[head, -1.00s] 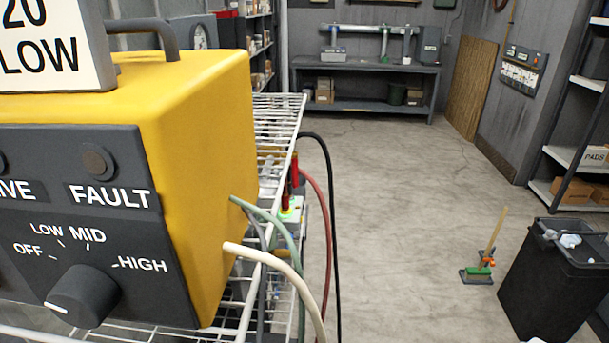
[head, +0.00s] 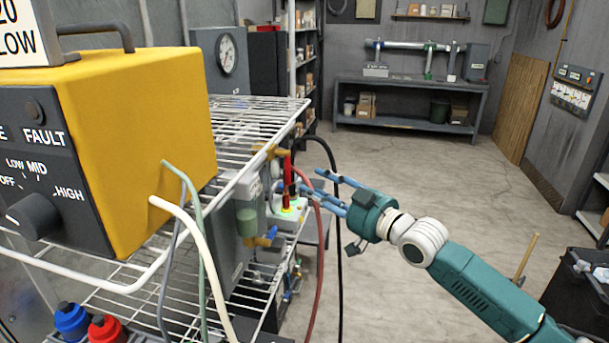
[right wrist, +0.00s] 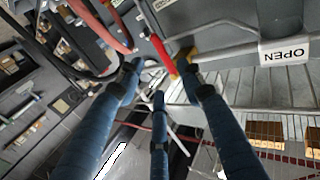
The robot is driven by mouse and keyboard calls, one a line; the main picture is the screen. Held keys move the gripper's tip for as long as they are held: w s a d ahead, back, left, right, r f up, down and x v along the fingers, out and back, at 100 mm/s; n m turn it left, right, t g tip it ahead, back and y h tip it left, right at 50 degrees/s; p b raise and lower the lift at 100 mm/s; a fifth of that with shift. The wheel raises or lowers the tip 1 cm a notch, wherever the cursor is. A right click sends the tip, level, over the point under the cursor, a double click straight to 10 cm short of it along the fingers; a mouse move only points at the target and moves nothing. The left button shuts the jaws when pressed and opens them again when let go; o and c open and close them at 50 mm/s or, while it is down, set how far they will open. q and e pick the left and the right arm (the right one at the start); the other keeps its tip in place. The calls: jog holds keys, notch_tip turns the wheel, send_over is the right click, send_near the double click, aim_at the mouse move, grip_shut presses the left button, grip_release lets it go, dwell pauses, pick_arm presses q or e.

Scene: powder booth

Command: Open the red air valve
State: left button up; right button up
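The red air valve shows as a red lever (head: 287,180) hanging roughly vertical beside brass fittings (head: 270,152) at the right side of the wire shelf. In the right wrist view its red lever (right wrist: 161,52) slants down to a yellow fitting (right wrist: 186,62), just beyond the fingertips. My right gripper (head: 325,190) has blue fingers, spread open and empty, pointing left at the lever from a short distance. The same fingers fill the lower right wrist view (right wrist: 162,85). I cannot tell whether any finger touches the lever. My left gripper is not in view.
The yellow control box (head: 150,160) stands on the wire shelf (head: 255,125). A red hose (head: 319,250) and a black hose (head: 338,230) hang near my right fingers. Open floor (head: 420,175) lies to the right.

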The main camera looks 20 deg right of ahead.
aim_at(289, 184)
jog(key=p+x, duration=0.2)
jog(key=x, duration=0.9)
jog(key=shift+w, duration=0.1)
jog(key=shift+c, duration=1.3)
grip_shut()
